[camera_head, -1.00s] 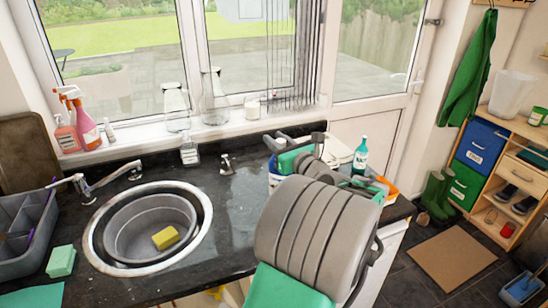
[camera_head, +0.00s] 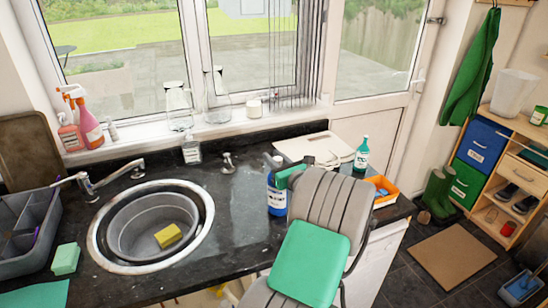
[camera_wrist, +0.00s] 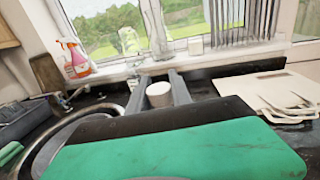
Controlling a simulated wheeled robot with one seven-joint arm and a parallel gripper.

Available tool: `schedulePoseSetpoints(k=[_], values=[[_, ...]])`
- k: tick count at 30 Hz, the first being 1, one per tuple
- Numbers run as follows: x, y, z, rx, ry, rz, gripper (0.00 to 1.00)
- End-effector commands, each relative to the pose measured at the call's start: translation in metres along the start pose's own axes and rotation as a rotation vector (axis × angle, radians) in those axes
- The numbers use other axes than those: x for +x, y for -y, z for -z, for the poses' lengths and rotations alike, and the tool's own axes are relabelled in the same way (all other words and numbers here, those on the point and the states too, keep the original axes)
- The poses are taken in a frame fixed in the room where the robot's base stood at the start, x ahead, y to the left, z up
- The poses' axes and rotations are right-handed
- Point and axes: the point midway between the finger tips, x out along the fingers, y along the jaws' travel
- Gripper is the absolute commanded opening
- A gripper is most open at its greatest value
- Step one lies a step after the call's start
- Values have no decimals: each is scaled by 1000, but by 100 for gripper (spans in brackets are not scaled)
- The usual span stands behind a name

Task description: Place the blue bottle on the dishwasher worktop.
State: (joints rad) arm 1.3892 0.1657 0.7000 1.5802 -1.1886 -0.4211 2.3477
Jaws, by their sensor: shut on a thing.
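The blue bottle (camera_head: 277,198) has a white label and a pale cap. It is upright at the worktop's middle, to the right of the sink; I cannot tell whether its base touches the surface. My gripper (camera_head: 280,172) is shut on the bottle's upper part, and my arm hides its right side. In the wrist view the pale cap (camera_wrist: 159,94) shows between the two fingers (camera_wrist: 160,88). The dark worktop (camera_head: 400,208) runs right over a white appliance front (camera_head: 385,255).
A white board (camera_head: 308,146), a teal bottle (camera_head: 362,155) and an orange tray (camera_head: 386,188) stand on the right of the worktop. The sink (camera_head: 150,225) with a yellow sponge (camera_head: 168,236) is to the left. Worktop between sink and bottle is clear.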

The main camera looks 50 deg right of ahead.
Motion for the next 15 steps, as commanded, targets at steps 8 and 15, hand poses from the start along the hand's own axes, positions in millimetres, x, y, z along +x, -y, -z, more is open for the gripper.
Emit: schedulePoseSetpoints(k=[8,15], values=[[0,0,1,1,0,0,44],[0,0,1,1,0,0,47]])
